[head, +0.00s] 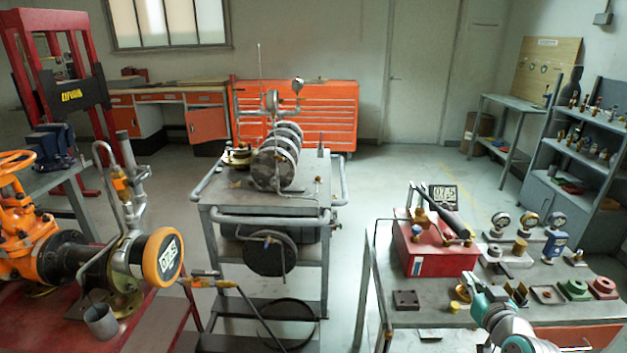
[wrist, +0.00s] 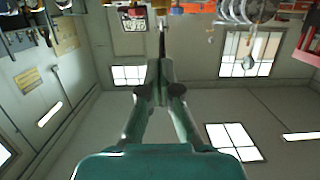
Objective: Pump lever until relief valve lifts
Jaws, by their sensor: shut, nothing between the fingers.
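A red pump box (head: 440,255) stands on the right bench, with a black lever (head: 450,218) slanting across its top from upper left to lower right. Brass fittings sit beside the lever. My gripper (head: 472,282) is in front of the box's right front corner, apart from the lever in the picture. In the wrist view my gripper (wrist: 160,62) has its fingers together and holds nothing. I cannot tell which fitting is the relief valve. A dark display panel (head: 444,196) stands behind the box; it also shows in the wrist view (wrist: 130,19), its digits unreadable.
Gauges (head: 528,221), a blue instrument (head: 556,232) and small parts crowd the right bench (head: 400,325). A grey cart (head: 265,200) with round discs stands in the middle. An orange gate valve (head: 25,235) is at left. Floor between cart and right bench is open.

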